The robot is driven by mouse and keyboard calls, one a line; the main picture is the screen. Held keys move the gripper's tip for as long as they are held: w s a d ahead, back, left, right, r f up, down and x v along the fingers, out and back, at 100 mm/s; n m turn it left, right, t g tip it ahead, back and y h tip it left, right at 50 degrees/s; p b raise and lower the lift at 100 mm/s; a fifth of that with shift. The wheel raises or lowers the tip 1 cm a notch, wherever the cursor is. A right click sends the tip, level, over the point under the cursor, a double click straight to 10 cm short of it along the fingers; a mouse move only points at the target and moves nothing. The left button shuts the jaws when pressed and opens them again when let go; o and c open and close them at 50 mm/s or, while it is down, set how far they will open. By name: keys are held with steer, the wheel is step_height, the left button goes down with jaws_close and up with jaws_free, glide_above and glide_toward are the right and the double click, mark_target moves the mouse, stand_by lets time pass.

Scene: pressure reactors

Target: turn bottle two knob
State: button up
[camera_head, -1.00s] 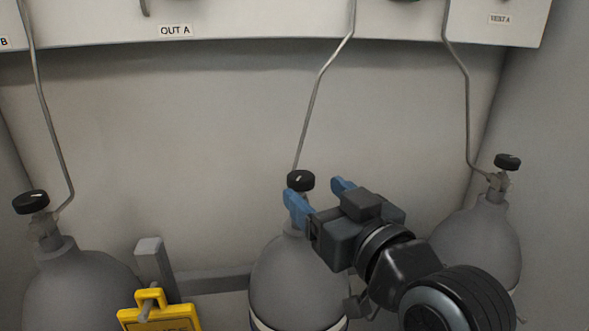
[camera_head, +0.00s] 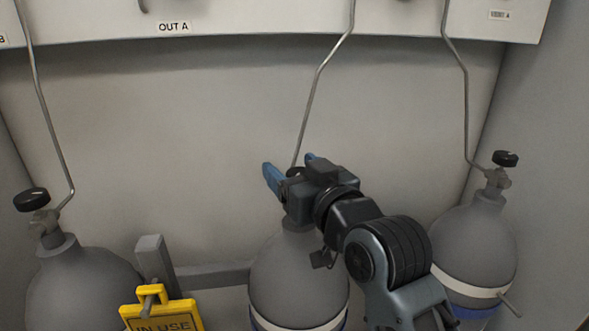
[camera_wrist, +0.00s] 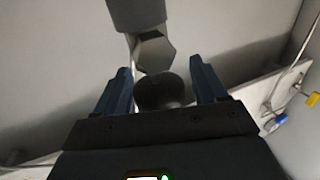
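The middle bottle (camera_head: 285,275) is grey and stands upright; I take it as bottle two. Its black round knob (camera_wrist: 160,93) shows in the wrist view between the two blue fingers of my gripper (camera_wrist: 162,76). A grey hexagonal fitting (camera_wrist: 154,52) lies just beyond the knob. The fingers are apart, one on each side of the knob, with a small gap visible at both sides. In the head view my gripper (camera_head: 289,166) is at the top of the middle bottle and hides nearly all of its knob and valve.
A left bottle (camera_head: 82,290) and a right bottle (camera_head: 472,245) also have black knobs. Thin metal pipes rise from the valves to a panel (camera_head: 260,28) labelled OUT A. A yellow IN USE tag (camera_head: 160,312) hangs near a grey bracket (camera_head: 210,277), left of the middle bottle.

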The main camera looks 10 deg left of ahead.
steer(key=c, duration=0.9)
